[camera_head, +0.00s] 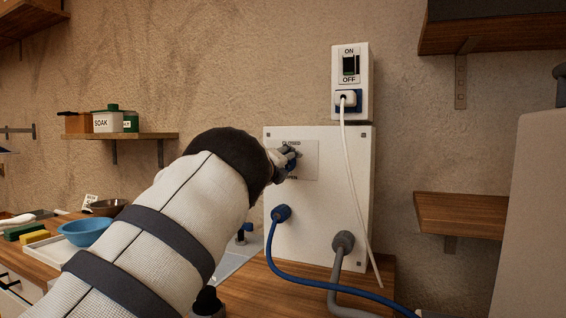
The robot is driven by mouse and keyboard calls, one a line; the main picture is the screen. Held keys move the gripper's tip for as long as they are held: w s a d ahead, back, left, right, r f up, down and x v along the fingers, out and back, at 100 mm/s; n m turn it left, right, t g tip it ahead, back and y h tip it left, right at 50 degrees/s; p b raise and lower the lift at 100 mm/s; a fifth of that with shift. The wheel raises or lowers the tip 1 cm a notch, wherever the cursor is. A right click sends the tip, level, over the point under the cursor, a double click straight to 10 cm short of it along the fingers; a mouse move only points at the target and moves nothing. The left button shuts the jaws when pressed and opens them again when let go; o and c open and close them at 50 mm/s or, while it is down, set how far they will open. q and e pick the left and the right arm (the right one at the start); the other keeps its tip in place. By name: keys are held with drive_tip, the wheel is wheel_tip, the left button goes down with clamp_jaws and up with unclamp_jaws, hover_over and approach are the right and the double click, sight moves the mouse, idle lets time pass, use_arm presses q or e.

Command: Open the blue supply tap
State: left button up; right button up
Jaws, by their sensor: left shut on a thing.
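A white panel box (335,220) stands against the wall on the wooden counter. A plate (309,165) on its front reads CLOSED at the top and, partly hidden, OPEN below. My left gripper (289,159) is at this plate, between the two words, shut on the blue supply tap handle. Only a little blue (286,150) of the handle shows; my gripper and forearm hide the rest, so its angle is hard to tell. A blue hose (300,281) leaves the box below. My right gripper is not in view.
A grey hose (340,262) also leaves the box. An ON/OFF switch box (350,65) with a white plugged cable (352,180) is above. Shelves (455,213) stick out at right. A blue bowl (86,232) is on the left counter.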

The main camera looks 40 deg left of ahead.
use_arm(q)
drive_tip(key=n, duration=0.6)
drive_tip(key=shift+r+n, duration=0.15)
drive_tip(key=shift+n, duration=0.15)
drive_tip(key=n, duration=0.3)
drive_tip(key=shift+n, duration=0.3)
drive_tip(key=n, duration=0.3)
drive_tip(key=shift+r+n, duration=0.1)
drive_tip(key=shift+n, duration=0.2)
drive_tip(key=n, duration=0.6)
drive_tip(key=shift+r, duration=0.1)
drive_tip(key=n, duration=0.7)
drive_tip(key=shift+a+r, duration=0.1)
drive_tip(key=shift+a, duration=0.05)
drive_tip(key=shift+n, duration=0.3)
